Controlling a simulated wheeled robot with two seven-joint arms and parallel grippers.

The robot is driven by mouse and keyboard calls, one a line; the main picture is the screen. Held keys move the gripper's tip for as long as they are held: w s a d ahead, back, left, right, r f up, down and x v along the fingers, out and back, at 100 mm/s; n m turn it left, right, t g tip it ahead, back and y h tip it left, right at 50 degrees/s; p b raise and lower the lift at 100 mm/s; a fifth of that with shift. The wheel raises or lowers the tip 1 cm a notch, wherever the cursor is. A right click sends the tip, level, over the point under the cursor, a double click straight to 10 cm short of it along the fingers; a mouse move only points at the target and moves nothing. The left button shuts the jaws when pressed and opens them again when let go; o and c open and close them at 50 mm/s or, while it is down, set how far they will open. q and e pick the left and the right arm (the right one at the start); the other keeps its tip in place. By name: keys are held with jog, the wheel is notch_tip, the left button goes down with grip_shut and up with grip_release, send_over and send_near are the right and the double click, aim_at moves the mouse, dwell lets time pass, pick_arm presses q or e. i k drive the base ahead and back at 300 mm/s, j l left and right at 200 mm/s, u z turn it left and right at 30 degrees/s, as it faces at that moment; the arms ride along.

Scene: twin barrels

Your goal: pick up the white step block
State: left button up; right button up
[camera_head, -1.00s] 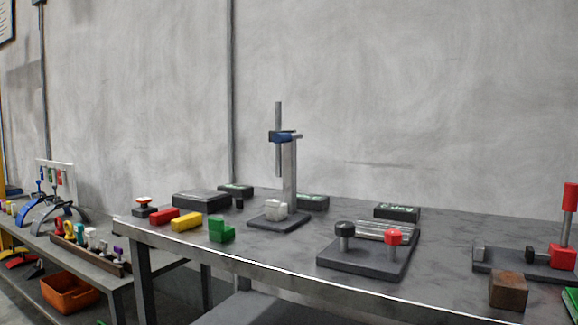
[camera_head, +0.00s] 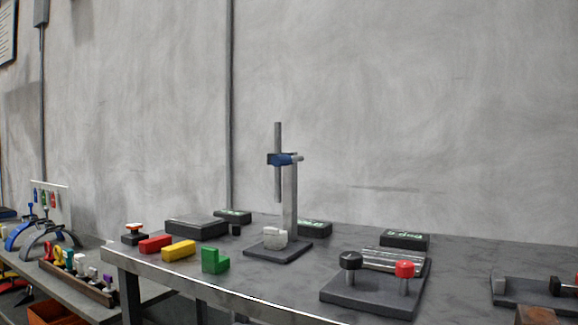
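The white step block (camera_head: 275,238) sits on the dark square base (camera_head: 290,250) of a stand in the middle of the grey table. It is small and pale, with a raised part; its fine shape is hard to make out. Neither of my grippers shows in the head view.
Left of the stand lie a green step block (camera_head: 215,260), a yellow block (camera_head: 179,250) and a red block (camera_head: 155,244). Right is a plate with black and red knobs (camera_head: 372,297). A lower bench (camera_head: 60,286) with tools stands at left.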

aim_at(276, 240)
jog(key=z, duration=1.65)
jog(key=k+j, duration=0.2)
jog(key=j, duration=0.2)
jog(key=k+j, duration=0.45)
jog(key=j, duration=0.3)
